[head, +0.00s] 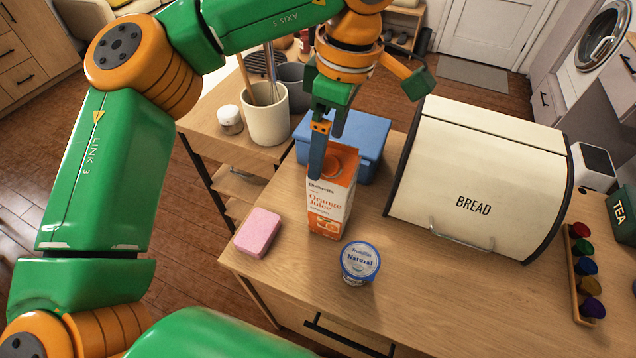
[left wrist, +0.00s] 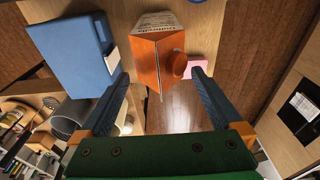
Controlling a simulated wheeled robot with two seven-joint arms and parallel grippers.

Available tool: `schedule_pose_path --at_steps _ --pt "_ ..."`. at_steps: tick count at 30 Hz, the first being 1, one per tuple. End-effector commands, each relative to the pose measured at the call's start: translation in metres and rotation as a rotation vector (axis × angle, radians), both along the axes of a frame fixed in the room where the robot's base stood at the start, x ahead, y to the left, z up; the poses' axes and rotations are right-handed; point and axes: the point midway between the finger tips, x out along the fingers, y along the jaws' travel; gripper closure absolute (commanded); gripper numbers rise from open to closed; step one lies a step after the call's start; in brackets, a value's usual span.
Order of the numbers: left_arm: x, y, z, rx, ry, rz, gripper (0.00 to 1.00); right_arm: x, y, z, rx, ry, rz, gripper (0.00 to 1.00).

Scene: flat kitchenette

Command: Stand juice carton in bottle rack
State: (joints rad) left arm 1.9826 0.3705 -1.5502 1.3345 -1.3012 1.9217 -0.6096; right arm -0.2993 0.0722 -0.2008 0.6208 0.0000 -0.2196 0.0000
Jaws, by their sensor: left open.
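The orange juice carton (head: 331,195) stands upright on the wooden counter, with an orange top and a white front. My left gripper (head: 327,148) is at the carton's top, pointing down, with its jaws open. In the left wrist view the carton's orange top and cap (left wrist: 158,60) lie between the two spread fingers of the left gripper (left wrist: 160,98), with a gap on each side. In the head view one finger covers part of the carton's upper left edge. I cannot make out a bottle rack in either view. My right gripper is not in view.
A blue box (head: 362,140) stands close behind the carton. A pink sponge (head: 258,232) and a yogurt cup (head: 360,262) are in front. A white bread box (head: 480,175) stands right; a utensil crock (head: 266,118) and a white-lidded jar (head: 230,120) are at back left.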

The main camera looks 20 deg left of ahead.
Motion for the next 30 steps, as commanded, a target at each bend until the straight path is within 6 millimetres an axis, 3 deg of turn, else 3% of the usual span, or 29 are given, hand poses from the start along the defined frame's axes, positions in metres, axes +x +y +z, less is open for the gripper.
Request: schedule_pose_path --at_steps 5,9,16,27,30 --pt "0.001 -0.004 -0.029 0.001 0.006 -0.005 0.00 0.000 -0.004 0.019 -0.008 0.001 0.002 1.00" --pt "0.002 -0.002 -0.052 -0.001 0.001 -0.004 0.00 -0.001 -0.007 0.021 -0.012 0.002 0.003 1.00" --pt "0.002 -0.002 -0.056 -0.002 0.000 -0.005 0.03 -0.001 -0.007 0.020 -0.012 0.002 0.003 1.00" --pt "0.002 -0.003 -0.055 -0.003 -0.001 -0.005 1.00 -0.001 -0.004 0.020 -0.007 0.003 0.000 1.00" --pt "0.003 -0.003 -0.054 -0.003 -0.003 -0.005 1.00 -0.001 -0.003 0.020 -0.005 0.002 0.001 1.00"
